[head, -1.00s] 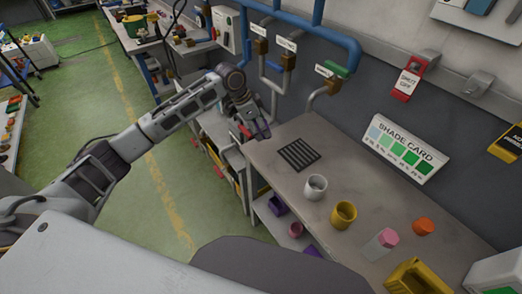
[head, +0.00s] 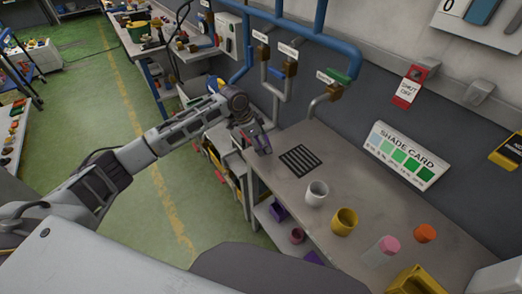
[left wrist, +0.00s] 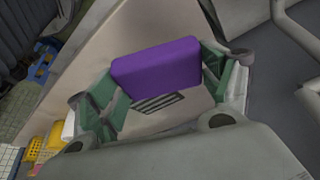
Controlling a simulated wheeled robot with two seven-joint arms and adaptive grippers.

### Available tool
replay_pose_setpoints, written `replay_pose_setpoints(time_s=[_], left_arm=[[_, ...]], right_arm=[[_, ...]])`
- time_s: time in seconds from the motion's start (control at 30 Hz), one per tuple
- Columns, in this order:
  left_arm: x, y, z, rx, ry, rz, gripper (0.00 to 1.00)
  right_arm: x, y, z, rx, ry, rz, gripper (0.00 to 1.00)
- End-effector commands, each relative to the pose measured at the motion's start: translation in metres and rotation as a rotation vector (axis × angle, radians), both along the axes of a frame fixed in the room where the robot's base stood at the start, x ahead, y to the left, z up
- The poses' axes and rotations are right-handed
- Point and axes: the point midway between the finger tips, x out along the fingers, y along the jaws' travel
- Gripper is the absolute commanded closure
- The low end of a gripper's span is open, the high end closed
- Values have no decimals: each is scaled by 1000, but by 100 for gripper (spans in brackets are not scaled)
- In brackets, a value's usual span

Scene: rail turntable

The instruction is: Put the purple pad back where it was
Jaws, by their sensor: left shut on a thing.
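The purple pad (left wrist: 157,65) is a flat rounded block held between the green fingers of my left gripper (left wrist: 162,82) in the left wrist view. In the head view my left gripper (head: 256,138) is at the far left corner of the grey bench (head: 283,182), beside a black slatted mat (head: 299,158). The pad is small and mostly hidden by the fingers there. In the left wrist view, the striped mat (left wrist: 158,103) shows beyond the pad. I cannot tell whether the pad touches the bench. My right gripper is not in view.
A white cup (head: 317,194), a yellow cup (head: 344,221), a pink-topped piece (head: 388,245) and an orange piece (head: 425,233) stand on the bench. Pipes with valves (head: 335,91) run along the wall behind. A shade card (head: 399,155) leans at the back.

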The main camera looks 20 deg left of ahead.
Motion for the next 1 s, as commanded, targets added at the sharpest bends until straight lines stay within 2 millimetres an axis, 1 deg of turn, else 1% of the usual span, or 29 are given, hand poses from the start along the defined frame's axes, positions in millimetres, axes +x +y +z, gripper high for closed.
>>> replay_pose_setpoints(time_s=[0.17, 0.4, 0.5, 0.63, 0.97, 1.0], left_arm=[[0, 0, -7, 0, 1, 0, 39], [-1, 0, -35, 0, 2, 0, 39], [0, 0, -44, -2, 1, 1, 39], [0, 0, -49, 0, 0, -1, 39], [0, 0, -51, 0, 0, 0, 39], [0, 0, -51, 0, 0, 0, 19]], right_arm=[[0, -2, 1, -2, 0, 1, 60], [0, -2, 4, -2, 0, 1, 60], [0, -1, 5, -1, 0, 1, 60], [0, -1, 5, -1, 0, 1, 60], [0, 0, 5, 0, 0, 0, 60], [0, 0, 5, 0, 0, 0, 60]])
